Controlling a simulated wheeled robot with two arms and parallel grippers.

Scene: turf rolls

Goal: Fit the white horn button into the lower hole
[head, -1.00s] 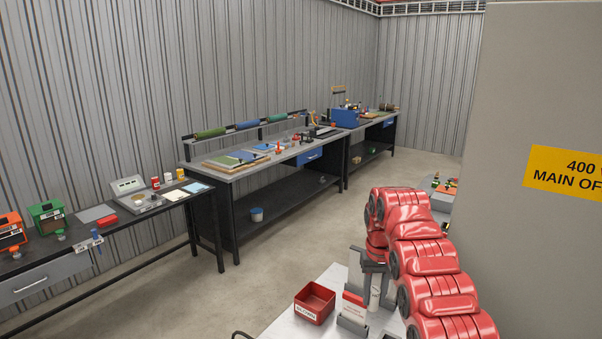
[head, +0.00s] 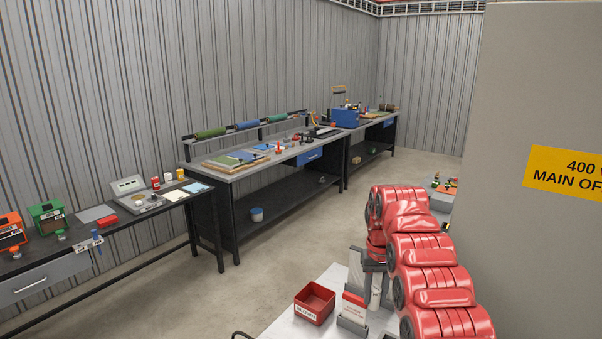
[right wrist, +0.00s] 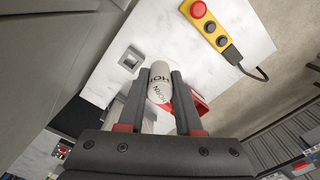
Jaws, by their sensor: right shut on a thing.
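My right gripper (right wrist: 158,92) is shut on the white horn button (right wrist: 159,82), a rounded white cylinder with dark HORN lettering, seen between the two dark fingers in the right wrist view. A yellow control box (right wrist: 212,28) with a red button on top and dark round spots below lies on the white table at the upper right of that view, apart from the gripper. I cannot tell which dark spot is a hole. In the head view my right gripper (head: 374,272) is over the white table, partly hidden by my red arm. My left gripper is not in view.
The white table (head: 285,323) carries a red bin (head: 315,303) and a grey holder with a white-and-red card (head: 353,311). A small grey square fitting (right wrist: 130,58) shows left of the button. A cable runs from the control box. A large grey cabinet (head: 540,80) stands at right.

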